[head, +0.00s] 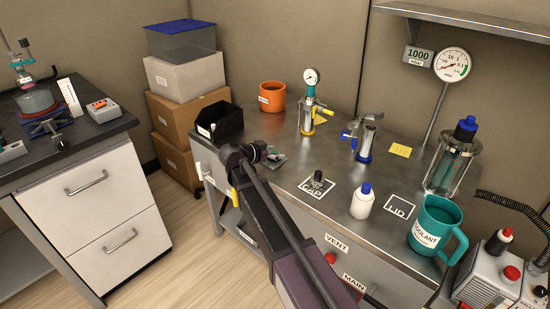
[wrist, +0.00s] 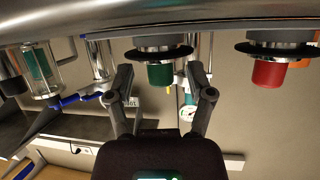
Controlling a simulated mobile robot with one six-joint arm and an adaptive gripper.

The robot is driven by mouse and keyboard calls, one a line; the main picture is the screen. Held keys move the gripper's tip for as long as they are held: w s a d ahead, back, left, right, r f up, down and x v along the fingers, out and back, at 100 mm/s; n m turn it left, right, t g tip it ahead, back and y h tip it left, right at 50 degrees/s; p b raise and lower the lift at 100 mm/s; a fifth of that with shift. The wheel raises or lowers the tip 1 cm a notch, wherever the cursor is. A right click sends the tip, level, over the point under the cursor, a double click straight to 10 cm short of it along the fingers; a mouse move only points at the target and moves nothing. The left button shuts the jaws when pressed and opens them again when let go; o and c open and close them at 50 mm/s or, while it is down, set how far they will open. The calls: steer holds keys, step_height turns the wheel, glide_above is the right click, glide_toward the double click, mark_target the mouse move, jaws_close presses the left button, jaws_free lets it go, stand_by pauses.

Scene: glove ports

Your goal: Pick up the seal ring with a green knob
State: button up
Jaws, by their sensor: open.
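In the wrist view, the green knob (wrist: 160,76) points down in the picture below a chrome collar and a wide black disc (wrist: 160,52), which look like its seal ring. My gripper (wrist: 158,73) is open, with one finger on each side of the green knob in this view. Nothing is clamped, and I cannot tell the remaining depth between fingers and knob. In the head view, the dark end of my arm (head: 241,156) is over the left part of the bench. My fingers are not clear there, and I cannot make out the green knob.
A similar part with a red knob (wrist: 269,74) is close to the right in the wrist view. The steel bench (head: 300,168) holds an orange pot (head: 272,97), black bin (head: 220,122), gauge pump (head: 308,112), white bottle (head: 362,203) and teal jug (head: 432,235).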

mark_target(274, 152)
jaws_close()
steer(key=shift+r, duration=0.2)
step_height(274, 152, up, 2)
steer(key=shift+r+p, duration=0.1)
steer(key=shift+p, duration=1.1)
steer(key=shift+r+p, duration=0.75)
steer(key=shift+p, duration=0.05)
steer(key=s+a+r+p, duration=0.1)
steer(key=s, duration=1.5)
